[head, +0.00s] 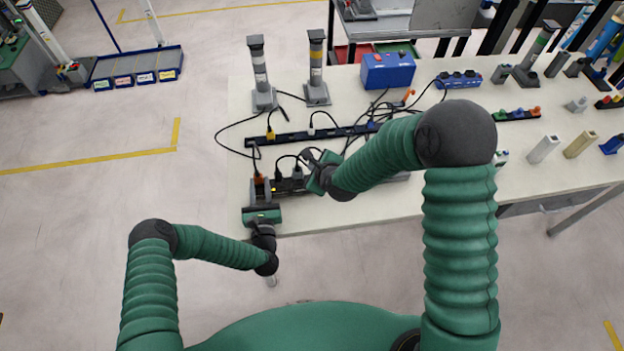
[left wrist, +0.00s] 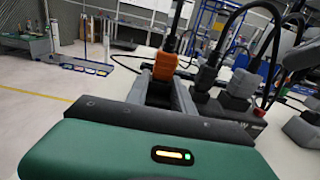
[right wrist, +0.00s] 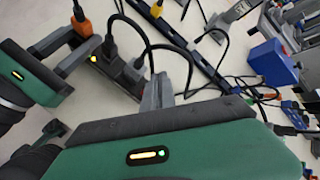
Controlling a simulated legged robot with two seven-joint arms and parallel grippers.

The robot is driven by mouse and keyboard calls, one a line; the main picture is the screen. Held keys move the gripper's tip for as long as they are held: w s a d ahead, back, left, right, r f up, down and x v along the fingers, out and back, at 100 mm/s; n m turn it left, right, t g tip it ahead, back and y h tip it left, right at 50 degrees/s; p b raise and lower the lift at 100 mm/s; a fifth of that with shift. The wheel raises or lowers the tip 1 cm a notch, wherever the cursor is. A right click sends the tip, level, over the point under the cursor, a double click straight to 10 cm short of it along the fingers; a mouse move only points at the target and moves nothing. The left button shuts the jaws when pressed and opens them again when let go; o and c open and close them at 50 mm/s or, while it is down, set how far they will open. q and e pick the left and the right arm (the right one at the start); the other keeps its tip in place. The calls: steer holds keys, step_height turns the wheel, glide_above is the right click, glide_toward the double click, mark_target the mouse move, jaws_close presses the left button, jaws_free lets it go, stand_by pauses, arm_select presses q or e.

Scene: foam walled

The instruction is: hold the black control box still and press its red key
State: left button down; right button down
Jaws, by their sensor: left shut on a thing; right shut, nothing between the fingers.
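The black control box (head: 289,186) lies near the front left edge of the table, with plugs and cables on top and a small yellow light. It also shows in the right wrist view (right wrist: 118,76) and left wrist view (left wrist: 235,115). My left gripper (head: 259,187) is shut on the box's left end, beside an orange plug (left wrist: 165,66). My right gripper (head: 307,158) is shut and empty, close to the box's right end; its fingers (right wrist: 157,92) are near the grey plugs.
A long black power strip (head: 310,136) lies behind the box, with loose cables around it. Two grey posts (head: 260,72) and a blue box (head: 388,71) stand further back on the white table (head: 345,218). Several small parts stand at the right.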

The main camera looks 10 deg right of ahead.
arm_select(q)
steer(key=c, duration=1)
jaws_free()
